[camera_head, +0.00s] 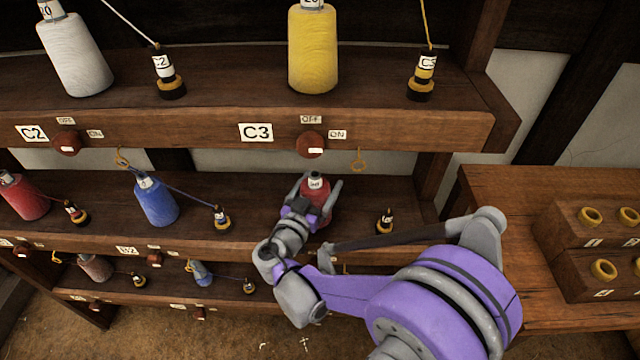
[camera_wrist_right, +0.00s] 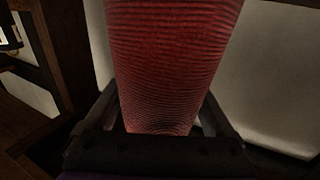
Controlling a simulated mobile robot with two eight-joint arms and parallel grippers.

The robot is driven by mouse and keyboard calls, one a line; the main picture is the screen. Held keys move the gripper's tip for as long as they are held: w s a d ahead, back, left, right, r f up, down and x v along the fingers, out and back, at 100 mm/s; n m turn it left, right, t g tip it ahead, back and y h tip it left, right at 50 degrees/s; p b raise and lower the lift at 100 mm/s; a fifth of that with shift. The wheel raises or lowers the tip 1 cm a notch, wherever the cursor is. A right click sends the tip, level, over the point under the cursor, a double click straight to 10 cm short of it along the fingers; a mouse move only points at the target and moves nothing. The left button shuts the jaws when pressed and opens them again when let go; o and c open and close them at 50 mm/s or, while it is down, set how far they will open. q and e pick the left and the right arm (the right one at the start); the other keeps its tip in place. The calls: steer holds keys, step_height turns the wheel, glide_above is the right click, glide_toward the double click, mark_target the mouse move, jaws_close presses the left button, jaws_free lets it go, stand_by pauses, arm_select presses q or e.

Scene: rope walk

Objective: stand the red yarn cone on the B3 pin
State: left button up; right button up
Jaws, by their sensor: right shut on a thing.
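The red yarn cone (camera_head: 317,191) is in my right gripper (camera_head: 318,187), over the middle shelf (camera_head: 350,233) of the rack, under the C3 label. In the right wrist view the cone (camera_wrist_right: 170,65) fills the middle, upright, with a jaw on each side of its lower part. My right gripper is shut on it. The B3 pin is not visible; the cone and gripper cover that part of the shelf. I cannot tell whether the cone's base touches the shelf. My left gripper is not in view.
A black and yellow tensioner (camera_head: 385,222) stands right of the cone. A blue cone (camera_head: 156,200) and another red cone (camera_head: 22,196) stand further left. A yellow cone (camera_head: 313,50) stands on the shelf above. A wooden bench (camera_head: 520,200) with a ringed block is at right.

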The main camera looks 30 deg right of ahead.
steer(key=shift+f+b, duration=0.4)
steer(key=shift+f, duration=0.2)
steer(key=o, duration=1.3)
steer(key=shift+c, duration=0.2)
steer(key=shift+v, duration=5.55)
